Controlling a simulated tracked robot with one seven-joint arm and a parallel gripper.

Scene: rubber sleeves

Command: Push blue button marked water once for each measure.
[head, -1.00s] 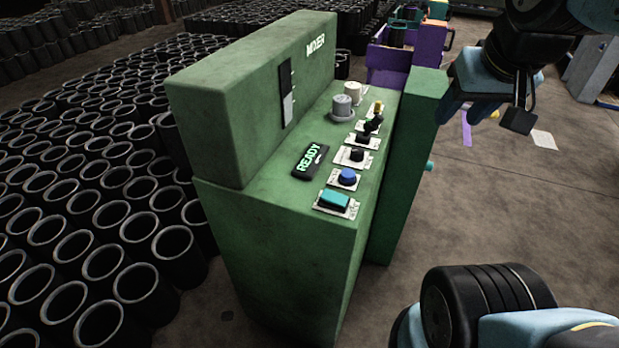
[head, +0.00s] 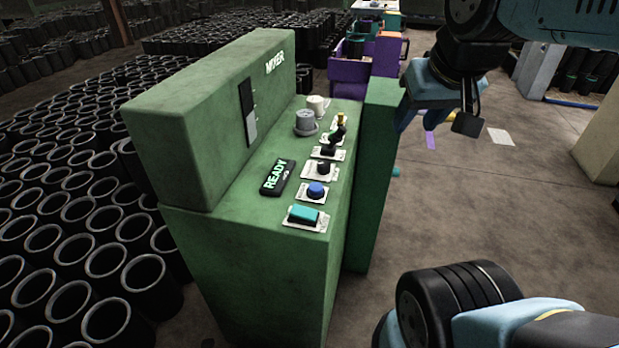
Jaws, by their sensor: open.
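The green mixer (head: 235,215) stands left of centre, with a sloped panel facing right. A round blue button (head: 316,190) sits on a white plate near the front of the panel; the plate's lettering is too small to read. In front of it is a rectangular teal button (head: 303,214). The display (head: 277,177) reads READY. My gripper (head: 437,112) is at the upper right, beyond the machine's right side panel. It is open and apart from the buttons; part of its fingers overlaps the side panel's edge in the picture.
Behind the blue button are black knobs (head: 323,168) and a grey round fitting (head: 304,124). The tall green side panel (head: 375,180) rises right of the controls. Rows of black sleeves (head: 60,200) crowd the left floor. Purple bins (head: 347,72) stand behind. Floor at right is open.

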